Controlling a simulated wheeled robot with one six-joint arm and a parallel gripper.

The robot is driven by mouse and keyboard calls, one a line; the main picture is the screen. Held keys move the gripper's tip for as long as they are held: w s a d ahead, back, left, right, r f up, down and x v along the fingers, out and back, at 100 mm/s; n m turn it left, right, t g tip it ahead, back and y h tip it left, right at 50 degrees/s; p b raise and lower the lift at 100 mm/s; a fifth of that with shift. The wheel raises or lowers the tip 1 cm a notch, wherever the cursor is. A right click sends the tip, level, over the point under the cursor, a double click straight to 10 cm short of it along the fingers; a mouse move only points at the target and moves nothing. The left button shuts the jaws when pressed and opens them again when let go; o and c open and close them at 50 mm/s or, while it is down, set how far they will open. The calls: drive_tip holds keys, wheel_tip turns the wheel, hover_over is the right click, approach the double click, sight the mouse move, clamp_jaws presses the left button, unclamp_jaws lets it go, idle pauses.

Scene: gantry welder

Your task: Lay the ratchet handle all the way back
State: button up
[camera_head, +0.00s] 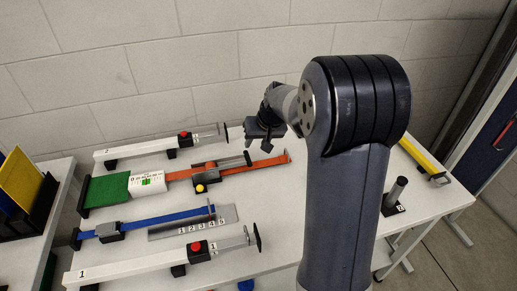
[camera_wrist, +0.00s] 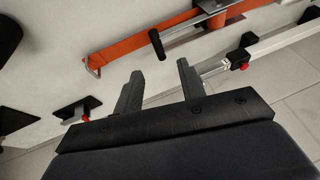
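The ratchet (camera_head: 207,178) sits on an orange strap (camera_head: 270,161) on the white table. Its grey handle (camera_head: 225,161) lies low along the strap, with a black grip (camera_head: 248,158) at its right end. In the wrist view, the black grip (camera_wrist: 157,44) stands out beside the orange strap (camera_wrist: 125,52), beyond my fingertips; the handle's metal bar (camera_wrist: 190,30) runs up to the right. My gripper (camera_wrist: 157,80) is open, with nothing between its fingers. In the head view, my gripper (camera_head: 265,128) hangs above the table, behind and right of the grip. The ratchet's body is partly cut off in the wrist view.
Two long clamps with red buttons lie behind (camera_head: 160,146) and in front (camera_head: 160,262). A blue strap (camera_head: 160,218) and numbered metal plate (camera_head: 225,214) lie in front of the ratchet. A dark post (camera_head: 396,191) stands at the right. A block wall (camera_head: 120,70) rises behind.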

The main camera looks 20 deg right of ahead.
sight(248, 156)
drive_tip(key=x, duration=0.4)
drive_tip(key=p+x, duration=0.1)
drive_tip(key=x, duration=0.2)
drive_tip(key=d+x, duration=0.1)
drive_tip(key=x, duration=0.3)
drive_tip(key=shift+w+a+f+p, duration=0.15)
drive_tip(key=shift+w+f+p, duration=0.15)
drive_tip(key=shift+w, duration=0.25)
drive_tip(key=shift+r, duration=0.1)
drive_tip(key=shift+c, duration=0.2)
clamp_jaws()
